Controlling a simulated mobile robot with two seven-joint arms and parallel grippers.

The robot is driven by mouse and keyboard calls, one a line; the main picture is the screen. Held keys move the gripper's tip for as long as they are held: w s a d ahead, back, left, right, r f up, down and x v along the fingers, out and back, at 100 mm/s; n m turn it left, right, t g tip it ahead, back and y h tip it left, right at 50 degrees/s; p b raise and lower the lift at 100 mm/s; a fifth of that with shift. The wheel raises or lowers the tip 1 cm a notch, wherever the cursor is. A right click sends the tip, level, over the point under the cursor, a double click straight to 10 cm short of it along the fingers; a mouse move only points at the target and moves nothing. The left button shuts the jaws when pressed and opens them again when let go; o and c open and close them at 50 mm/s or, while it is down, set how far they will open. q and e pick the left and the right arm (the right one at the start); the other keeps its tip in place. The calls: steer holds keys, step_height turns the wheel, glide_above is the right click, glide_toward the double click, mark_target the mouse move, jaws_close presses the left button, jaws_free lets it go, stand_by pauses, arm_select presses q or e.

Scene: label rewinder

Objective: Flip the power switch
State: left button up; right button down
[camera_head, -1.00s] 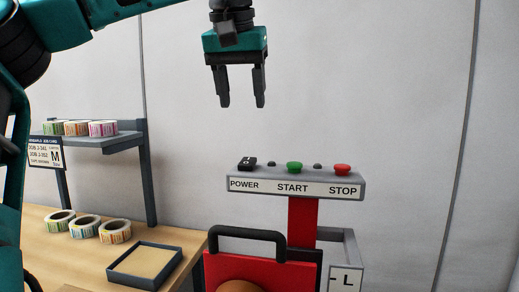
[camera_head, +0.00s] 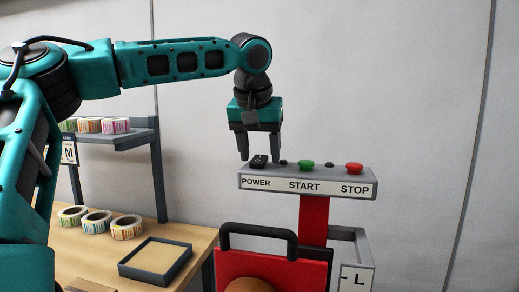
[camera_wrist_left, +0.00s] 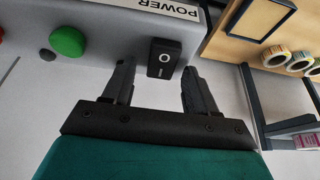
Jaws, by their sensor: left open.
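The black power switch (camera_head: 259,161) sits at the left end of the grey control panel (camera_head: 306,180), above the word POWER. I cannot tell whether a finger touches the switch. My right gripper is not in view.
A green START button (camera_head: 306,166) and a red STOP button (camera_head: 354,168) are right of the switch on the panel. A red machine body with a black handle (camera_head: 258,232) stands below. A wooden table (camera_head: 200,240) with label rolls (camera_head: 97,222) and a tray (camera_head: 155,262) is at left.

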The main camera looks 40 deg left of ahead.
mark_target(258, 159)
arm_select(q)
steer(key=c, duration=1.1)
steer(key=shift+o, duration=0.2)
steer(key=shift+w+a+g+h, duration=0.1)
steer(key=shift+w+g+h, duration=0.1)
steer(key=shift+g+h, duration=0.3)
steer(key=shift+w+a+g+h, duration=0.1)
steer(key=shift+w+g+h, duration=0.1)
steer(key=shift+g, duration=0.5)
steer(key=shift+s, duration=0.1)
steer(key=o, duration=1.1)
steer(key=shift+c, duration=0.2)
step_height(258, 159, up, 13)
steer(key=s, duration=0.1)
steer(key=shift+s+d+f, duration=0.15)
steer(key=shift+s+d, duration=0.1)
steer(key=shift+d, duration=0.2)
